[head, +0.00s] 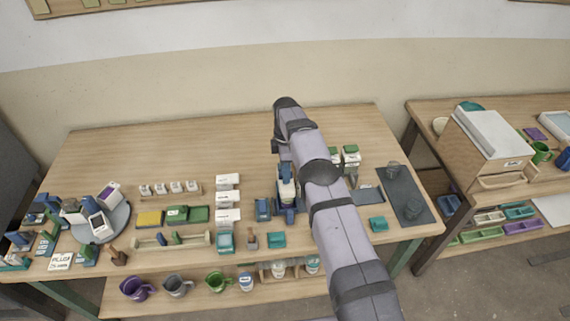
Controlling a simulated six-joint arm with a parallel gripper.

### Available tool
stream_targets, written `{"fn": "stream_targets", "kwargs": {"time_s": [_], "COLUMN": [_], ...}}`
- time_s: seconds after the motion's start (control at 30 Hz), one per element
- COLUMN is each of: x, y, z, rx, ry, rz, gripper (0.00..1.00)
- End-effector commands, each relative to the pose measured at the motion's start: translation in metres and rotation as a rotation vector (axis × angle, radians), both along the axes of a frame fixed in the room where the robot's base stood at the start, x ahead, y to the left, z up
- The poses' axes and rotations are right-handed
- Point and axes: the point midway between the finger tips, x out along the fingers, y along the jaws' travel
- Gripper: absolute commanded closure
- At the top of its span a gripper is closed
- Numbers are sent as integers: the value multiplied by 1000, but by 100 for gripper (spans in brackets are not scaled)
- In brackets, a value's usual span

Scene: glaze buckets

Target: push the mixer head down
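A small blue and white device, which looks like the mixer (288,207), stands right of the middle of the wooden table. My arm passes over its right side and hides part of it. The wrist bends down behind the arm, and my gripper (284,160) is just above the upper part of the mixer. The fingertips are too small and too covered to tell open from shut. I cannot tell whether the gripper touches the mixer head, or whether the head is raised or lowered.
A blue block (262,209) stands close left of the mixer, with teal boxes (276,240) in front. White labelled blocks (228,197) are further left. A dark mat (406,195) lies at the right. The table's back (190,145) is clear.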

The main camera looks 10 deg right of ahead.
Motion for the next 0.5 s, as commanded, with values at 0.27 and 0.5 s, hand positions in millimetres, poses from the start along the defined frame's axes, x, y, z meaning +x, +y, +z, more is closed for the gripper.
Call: {"fn": "stream_targets", "kwargs": {"time_s": [0.27,0.5], "x": [1,1], "y": [0,0], "z": [10,35], "rx": [0,0], "ry": [-3,-2], "rz": [0,0], "gripper": [72,72]}}
